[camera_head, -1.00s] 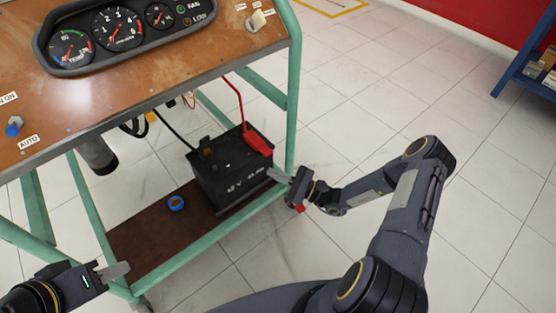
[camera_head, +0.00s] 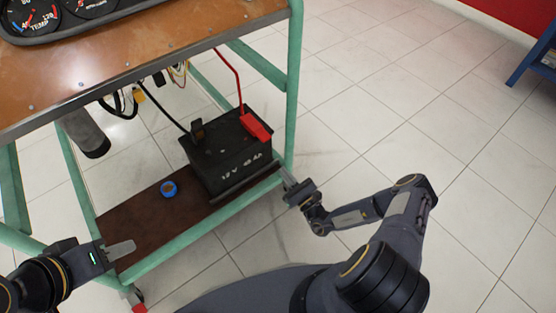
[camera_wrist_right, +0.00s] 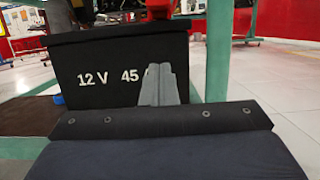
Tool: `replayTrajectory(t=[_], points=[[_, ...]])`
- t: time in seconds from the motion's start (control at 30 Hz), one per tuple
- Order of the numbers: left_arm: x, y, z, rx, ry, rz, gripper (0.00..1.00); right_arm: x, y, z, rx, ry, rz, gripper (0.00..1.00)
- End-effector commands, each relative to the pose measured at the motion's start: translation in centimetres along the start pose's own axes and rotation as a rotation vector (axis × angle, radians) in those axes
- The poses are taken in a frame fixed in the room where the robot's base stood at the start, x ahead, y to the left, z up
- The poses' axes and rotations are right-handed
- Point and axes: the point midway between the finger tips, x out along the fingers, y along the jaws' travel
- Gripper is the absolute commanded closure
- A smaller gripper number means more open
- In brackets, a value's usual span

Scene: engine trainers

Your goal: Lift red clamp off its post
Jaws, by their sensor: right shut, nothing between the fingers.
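The red clamp (camera_head: 256,125) sits on the right side of the top of the black battery (camera_head: 225,162), with a red cable running up from it. In the right wrist view a red shape, likely the clamp (camera_wrist_right: 160,8), shows at the top edge above the battery (camera_wrist_right: 100,75). The post under the clamp is hidden. My right gripper (camera_head: 287,176) is shut and empty, just outside the cart's right leg, lower than the clamp and apart from it. Its fingers show in the right wrist view (camera_wrist_right: 163,85) in front of the battery's face. My left gripper (camera_head: 122,250) is at the shelf's left front; its jaw opening is unclear.
The battery stands on the brown lower shelf (camera_head: 140,225) of the green-framed cart. A green leg (camera_head: 291,90) rises close to my right gripper. A black clamp (camera_head: 197,128) and a blue ring (camera_head: 169,188) are nearby.

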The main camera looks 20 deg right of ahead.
Motion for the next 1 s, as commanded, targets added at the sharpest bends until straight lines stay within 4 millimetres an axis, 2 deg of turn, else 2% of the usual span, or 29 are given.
replayTrajectory(t=[0.47, 0.53, 0.7, 1.0], points=[[2.3, -1.1, 1.2, 0.0, 0.0, 0.0, 0.64, 9.5, 0.1, -0.2, -0.001, -0.003, 0.003, 1.0], [2.2, -1.0, 1.1, 0.0, 0.0, 0.0, 0.64, 9.6, 0.0, 1.5, 0.001, -0.003, 0.002, 1.0], [2.4, -1.1, 1.2, 0.0, 0.0, 0.0, 0.64, 10.0, 0.0, 3.3, 0.001, -0.003, 0.001, 1.0], [2.4, -1.1, 1.2, 0.0, 0.0, 0.0, 0.64, 10.1, 0.1, 4.0, 0.002, -0.001, 0.001, 1.0]])
